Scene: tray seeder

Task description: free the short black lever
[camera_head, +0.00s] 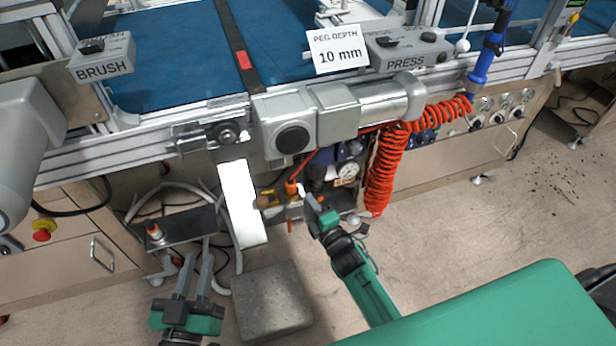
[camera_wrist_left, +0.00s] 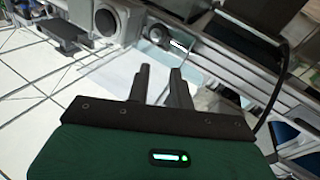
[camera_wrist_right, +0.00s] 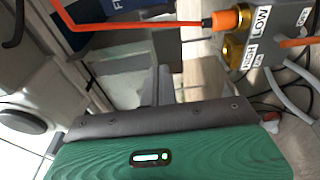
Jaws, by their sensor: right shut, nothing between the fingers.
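I cannot tell for sure which part is the short black lever. Small black handles show on the BRUSH box (camera_head: 103,62) and the PRESS box (camera_head: 408,52), and dark fittings sit among the air parts under the machine. My right gripper (camera_head: 306,194) is shut and empty close to those parts. In the right wrist view its fingers (camera_wrist_right: 159,78) are together, below and left of a grey block (camera_wrist_right: 262,38) marked HIGH and LOW with brass fittings and an orange-tipped line. My left gripper (camera_head: 198,252) is open and empty, low at the left; its fingers (camera_wrist_left: 160,75) stand apart.
A coiled orange hose (camera_head: 385,165) hangs right of my right gripper, near a round gauge (camera_head: 347,171). A grey block (camera_head: 272,302) is on the floor.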

